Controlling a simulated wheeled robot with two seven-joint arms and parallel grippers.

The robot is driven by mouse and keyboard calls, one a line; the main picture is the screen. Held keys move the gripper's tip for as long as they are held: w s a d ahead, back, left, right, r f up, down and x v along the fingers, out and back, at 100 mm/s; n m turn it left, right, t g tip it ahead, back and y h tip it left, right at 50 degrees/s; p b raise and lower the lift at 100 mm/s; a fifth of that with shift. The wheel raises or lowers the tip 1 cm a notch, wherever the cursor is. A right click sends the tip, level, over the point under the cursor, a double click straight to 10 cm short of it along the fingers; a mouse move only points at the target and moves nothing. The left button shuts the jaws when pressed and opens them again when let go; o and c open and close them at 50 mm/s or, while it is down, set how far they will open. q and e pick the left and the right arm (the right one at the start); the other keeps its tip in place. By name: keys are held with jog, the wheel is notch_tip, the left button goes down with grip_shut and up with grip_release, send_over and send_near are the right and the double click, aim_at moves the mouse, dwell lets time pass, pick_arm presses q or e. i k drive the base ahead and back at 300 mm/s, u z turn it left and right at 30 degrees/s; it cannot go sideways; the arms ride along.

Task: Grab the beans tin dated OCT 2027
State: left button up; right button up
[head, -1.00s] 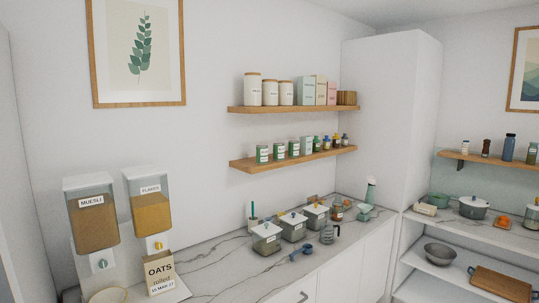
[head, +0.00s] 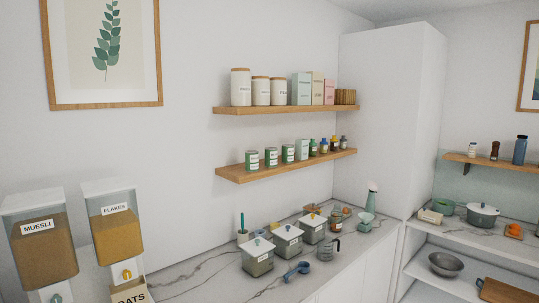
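Several green tins with white labels stand in a row on the lower wooden wall shelf (head: 290,165). The left tin (head: 252,160), the second tin (head: 271,157) and the third tin (head: 288,153) are clearest. Their label print is too small to read, so I cannot tell which holds beans or bears OCT 2027. A paler green and white container (head: 303,149) stands right of them. Neither of my grippers is in the head view.
Small jars (head: 324,146) fill the shelf's right end. The upper shelf (head: 285,109) holds white canisters and boxes. Below, lidded containers (head: 257,257) and a blue scoop (head: 297,270) sit on the marble counter (head: 205,282). Cereal dispensers (head: 113,225) stand at left; a tall white cabinet (head: 380,120) is at right.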

aim_at(271, 153)
jog(key=i, duration=0.45)
jog(key=z, duration=1.7)
jog(key=i, duration=2.2)
jog(key=u, duration=3.65)
